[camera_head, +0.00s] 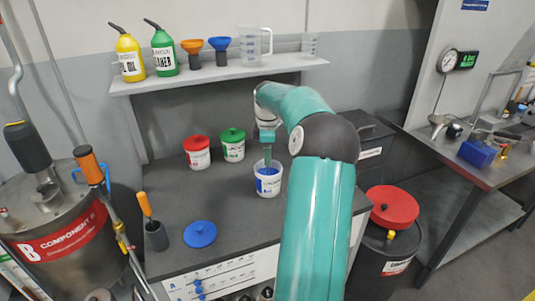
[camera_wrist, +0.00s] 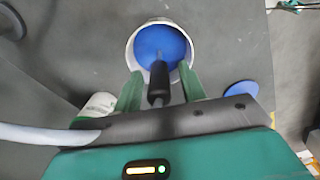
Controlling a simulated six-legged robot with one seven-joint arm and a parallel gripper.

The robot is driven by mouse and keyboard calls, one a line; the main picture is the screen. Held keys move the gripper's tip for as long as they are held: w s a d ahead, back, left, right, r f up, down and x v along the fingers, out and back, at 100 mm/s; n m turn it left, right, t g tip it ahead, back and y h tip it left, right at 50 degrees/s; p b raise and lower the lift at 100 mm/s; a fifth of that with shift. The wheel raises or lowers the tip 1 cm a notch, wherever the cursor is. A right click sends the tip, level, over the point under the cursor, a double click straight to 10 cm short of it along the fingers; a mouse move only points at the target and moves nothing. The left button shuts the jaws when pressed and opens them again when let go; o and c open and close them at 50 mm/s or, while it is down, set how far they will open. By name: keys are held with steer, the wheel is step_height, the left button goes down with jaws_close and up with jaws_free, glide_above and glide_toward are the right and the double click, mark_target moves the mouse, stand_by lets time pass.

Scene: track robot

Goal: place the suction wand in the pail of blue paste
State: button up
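The pail of blue paste (camera_head: 268,189) is a small white tub on the dark bench, open at the top. Its white rim and the blue inside also show in the wrist view (camera_wrist: 134,50). A black-handled rod (camera_wrist: 158,80), which looks like the suction wand, lies in line with the pail, its thin end over the blue paste. Whether it touches the paste is unclear. My gripper (camera_head: 267,158) points down just above the pail. Its two green fingers (camera_wrist: 160,85) stand apart on either side of the rod, with gaps showing.
A red-lidded tub (camera_head: 197,152) and a green-lidded tub (camera_head: 233,145) stand behind the pail. A blue lid (camera_head: 200,234) and a dark cup (camera_head: 156,237) with an orange-handled tool are at left. A shelf (camera_head: 215,73) with bottles runs above.

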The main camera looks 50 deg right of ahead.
step_height(320, 180, up, 12)
steer(key=shift+r, duration=0.1)
steer(key=shift+w+a+r, duration=0.1)
steer(key=shift+w+a, duration=0.1)
steer(key=shift+a, duration=0.15)
steer(key=w+a+r+m+t+h, duration=0.1)
steer(key=a+r, duration=0.1)
steer(key=a, duration=1.2)
steer(key=w+a+r+m+h, duration=0.1)
steer(key=a+r, duration=0.2)
steer(key=a, duration=1.1)
steer(key=s+a+f+m+t+y, duration=0.1)
steer(key=s+a+f, duration=0.3)
steer(key=s+a, duration=0.4)
steer(key=s+a+f+m+t+y, duration=0.1)
steer(key=s+a+f+m+t, duration=0.2)
steer(key=s+a, duration=0.5)
steer(key=a+f+m, duration=0.1)
steer(key=a+f, duration=0.1)
steer(key=a, duration=0.2)
steer(key=shift+s+t, duration=0.3)
steer(key=shift+s, duration=0.05)
steer(key=shift+c, duration=0.5)
